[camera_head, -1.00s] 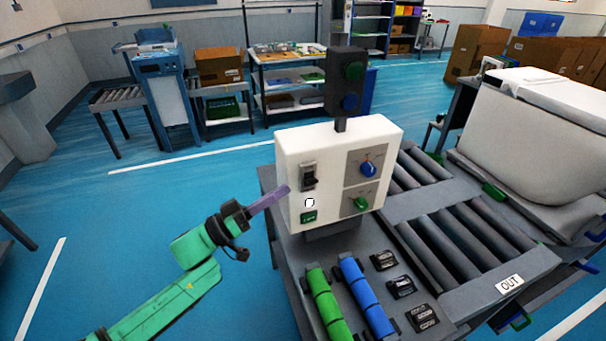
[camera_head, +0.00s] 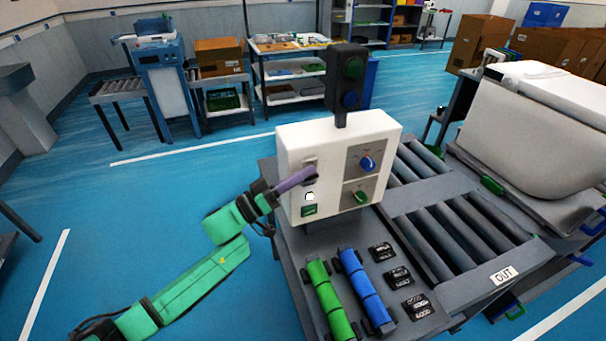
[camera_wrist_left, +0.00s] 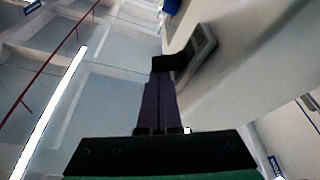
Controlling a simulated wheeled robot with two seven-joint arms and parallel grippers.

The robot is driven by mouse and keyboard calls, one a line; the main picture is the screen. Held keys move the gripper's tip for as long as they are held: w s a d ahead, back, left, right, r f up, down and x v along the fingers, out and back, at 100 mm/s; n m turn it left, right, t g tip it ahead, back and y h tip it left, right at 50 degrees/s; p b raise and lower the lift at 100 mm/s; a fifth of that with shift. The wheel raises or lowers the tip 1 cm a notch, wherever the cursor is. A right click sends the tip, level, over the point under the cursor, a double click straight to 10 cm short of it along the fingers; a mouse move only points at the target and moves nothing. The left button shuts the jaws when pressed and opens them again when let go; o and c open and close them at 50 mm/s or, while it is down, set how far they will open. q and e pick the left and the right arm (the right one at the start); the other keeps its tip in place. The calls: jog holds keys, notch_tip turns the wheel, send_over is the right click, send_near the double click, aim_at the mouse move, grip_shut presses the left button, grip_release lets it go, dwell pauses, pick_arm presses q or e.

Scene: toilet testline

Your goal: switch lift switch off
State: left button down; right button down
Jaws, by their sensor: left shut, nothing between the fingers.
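The lift switch (camera_head: 310,166) is on the left part of the front of a white control box (camera_head: 330,140). My left gripper (camera_head: 312,174) is at the switch, its purple fingers together and empty, and covers much of it. In the left wrist view the black switch lever (camera_wrist_left: 172,63) sticks out of its grey plate (camera_wrist_left: 203,42), and the fingertips (camera_wrist_left: 162,77) are right at the lever. I cannot tell for certain whether they touch it, and the lever's position is hard to read. My right gripper is not in view.
The box also carries a blue knob (camera_head: 367,163), a green knob (camera_head: 361,196) and a green button (camera_head: 309,210). A dark signal post (camera_head: 347,80) stands behind it. Green (camera_head: 329,300) and blue (camera_head: 365,292) cylinders lie in front, beside rollers (camera_head: 470,235). Open floor lies left.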

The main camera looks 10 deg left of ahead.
pick_arm(q)
jog(key=shift+s+f+m+h+b, duration=0.15)
jog(key=shift+m+h+b, duration=0.25)
jog(key=shift+m, duration=0.2)
jog(key=m+g+b, duration=0.1)
jog(key=m+b, duration=0.1)
jog(key=m, duration=0.1)
jog(key=f+m+g+h+b, duration=0.1)
jog(key=m+b, duration=0.1)
jog(key=m+g+h+b, duration=0.1)
jog(key=m+b, duration=0.1)
jog(key=m, duration=0.1)
jog(key=shift+s+d+f+m+b, duration=0.2)
jog(key=shift+d+m+b, duration=0.05)
jog(key=shift+m+b, duration=0.1)
